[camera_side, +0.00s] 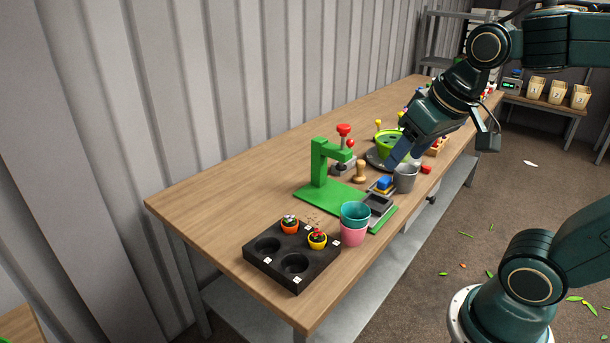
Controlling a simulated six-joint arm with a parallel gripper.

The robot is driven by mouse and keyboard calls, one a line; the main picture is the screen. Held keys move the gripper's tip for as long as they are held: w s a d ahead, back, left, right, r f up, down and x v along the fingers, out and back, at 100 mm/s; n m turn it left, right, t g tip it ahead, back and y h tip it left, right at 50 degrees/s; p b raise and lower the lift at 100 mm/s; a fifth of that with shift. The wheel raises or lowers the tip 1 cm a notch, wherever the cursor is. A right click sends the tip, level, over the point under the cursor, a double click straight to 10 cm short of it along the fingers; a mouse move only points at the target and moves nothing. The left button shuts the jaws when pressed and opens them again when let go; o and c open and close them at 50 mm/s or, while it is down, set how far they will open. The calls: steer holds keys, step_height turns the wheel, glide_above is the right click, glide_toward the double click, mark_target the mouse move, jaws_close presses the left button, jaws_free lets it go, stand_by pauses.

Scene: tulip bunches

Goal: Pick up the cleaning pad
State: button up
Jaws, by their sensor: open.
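A small blue and yellow block (384,184), which looks like the cleaning pad, sits on the bench beside a grey cup (405,177). My gripper (397,158) points down to the left, a little above and behind the block and the cup in the picture. It is apart from the block and appears empty. The two fingers are small and dark here, and the gap between them is hard to make out.
A green press stand (322,165) is left of the block. A grey tray (376,203), teal and pink cups (354,226) and a black pot tray (290,253) lie nearer. A green bowl (388,143) stands behind. The bench's left back is clear.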

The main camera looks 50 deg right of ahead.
steer(key=w+d+m+g+h, duration=0.1)
steer(key=w+d+m, duration=0.3)
steer(key=w+d, duration=0.4)
steer(key=m+g+h, duration=0.2)
steer(key=m+g, duration=0.2)
steer(key=m, duration=0.7)
glide_above(385, 179)
steer(key=a, duration=0.2)
steer(key=shift+w+a+f, duration=0.1)
steer(key=shift+f, duration=6.2)
steer(key=shift+w+a+f, duration=0.1)
steer(key=shift+f, duration=6.2)
steer(key=shift+h, duration=0.3)
steer(key=shift+x, duration=2.6)
steer(key=shift+s, duration=0.15)
steer(key=shift+c, duration=0.4)
steer(key=c, duration=1)
